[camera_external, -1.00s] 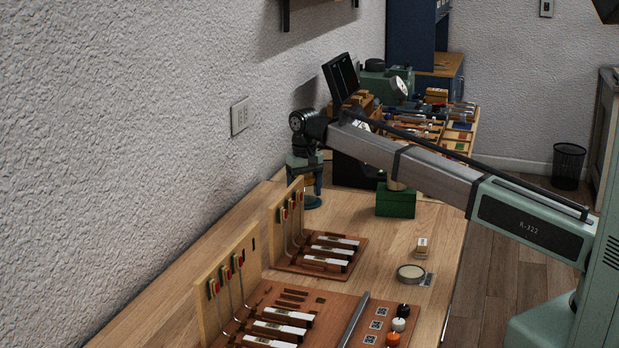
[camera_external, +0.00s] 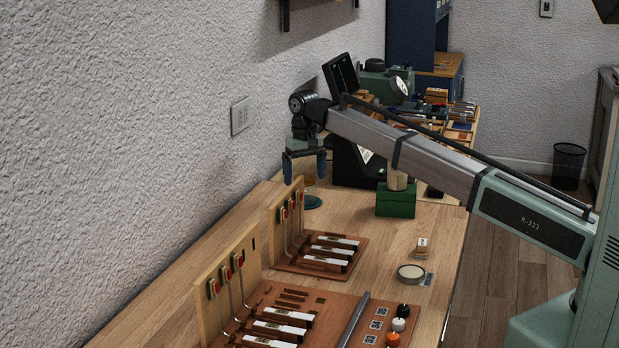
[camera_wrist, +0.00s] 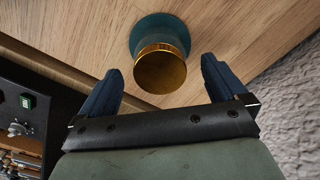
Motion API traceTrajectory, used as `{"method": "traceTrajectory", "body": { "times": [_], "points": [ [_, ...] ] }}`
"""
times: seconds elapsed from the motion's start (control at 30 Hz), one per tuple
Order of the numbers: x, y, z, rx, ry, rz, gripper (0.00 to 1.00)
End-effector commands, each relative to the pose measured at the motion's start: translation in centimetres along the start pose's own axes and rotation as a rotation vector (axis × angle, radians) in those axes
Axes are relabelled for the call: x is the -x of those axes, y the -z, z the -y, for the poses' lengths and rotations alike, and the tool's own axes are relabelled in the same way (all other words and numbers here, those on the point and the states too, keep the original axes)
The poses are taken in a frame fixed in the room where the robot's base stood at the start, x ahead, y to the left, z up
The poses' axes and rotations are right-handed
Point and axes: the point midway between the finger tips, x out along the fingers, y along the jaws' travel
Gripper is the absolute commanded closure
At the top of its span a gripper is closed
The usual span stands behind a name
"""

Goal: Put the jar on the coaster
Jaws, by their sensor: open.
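The jar (camera_wrist: 161,70) has a round gold lid and stands upright on the teal round coaster (camera_wrist: 151,21), seen from above in the wrist view. In the external view the coaster (camera_external: 312,202) lies on the wooden bench near the wall, and the jar (camera_external: 309,181) shows only partly behind my fingers. My gripper (camera_external: 304,174) is open and empty just above the jar. In the wrist view its two dark blue fingers (camera_wrist: 160,68) are apart on either side of the lid, with clear gaps. The jar's body is mostly hidden beneath its lid.
A green box (camera_external: 396,201) stands right of the coaster. Wooden key-action models (camera_external: 318,250) and a round pale-topped tin (camera_external: 410,272) are nearer the camera. The textured wall (camera_external: 180,130) is close on the left. Tools and a dark screen (camera_external: 341,77) crowd the back.

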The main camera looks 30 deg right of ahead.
Motion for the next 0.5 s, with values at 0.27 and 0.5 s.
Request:
{"method": "traceTrajectory", "body": {
  "times": [0.27,0.5],
  "points": [
    [4.9,0.1,0.0,0.000,0.000,-0.001,0.01],
    [6.9,0.0,0.0,0.000,0.000,0.000,0.01]
  ]
}}
